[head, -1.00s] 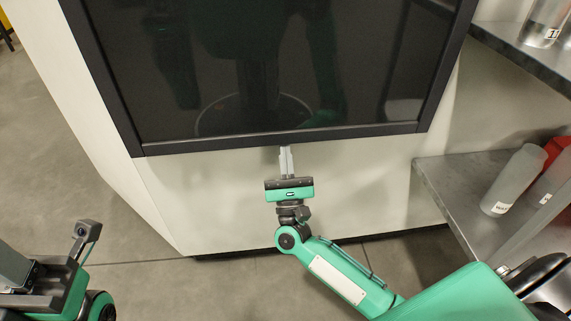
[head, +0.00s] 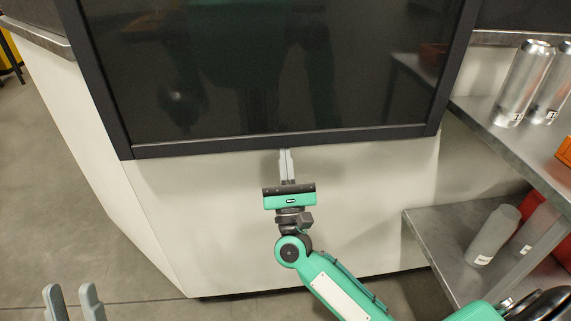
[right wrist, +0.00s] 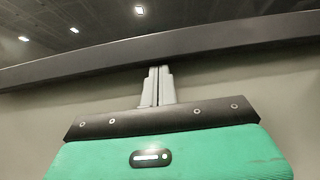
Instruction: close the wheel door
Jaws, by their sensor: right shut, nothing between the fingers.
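The wheel door (head: 270,75) is a large dark glass panel in a black frame on the front of a white cabinet. Its lower edge (head: 285,143) crosses the head view and shows as a dark bar (right wrist: 160,50) in the right wrist view. My right gripper (head: 286,152) is shut and empty, pointing up at the middle of that edge. Its fingers (right wrist: 157,72) reach the bar; I cannot tell whether they touch it. My left gripper (head: 71,292) is at the bottom left of the head view, its two fingers apart, away from the door. The door's hinges are not visible.
Metal shelves stand at the right, with silver cans (head: 522,82) on the upper one and a grey cylinder (head: 494,236) on the lower one (head: 425,225). The white cabinet front (head: 190,215) is below the door. Grey floor (head: 70,190) is open at the left.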

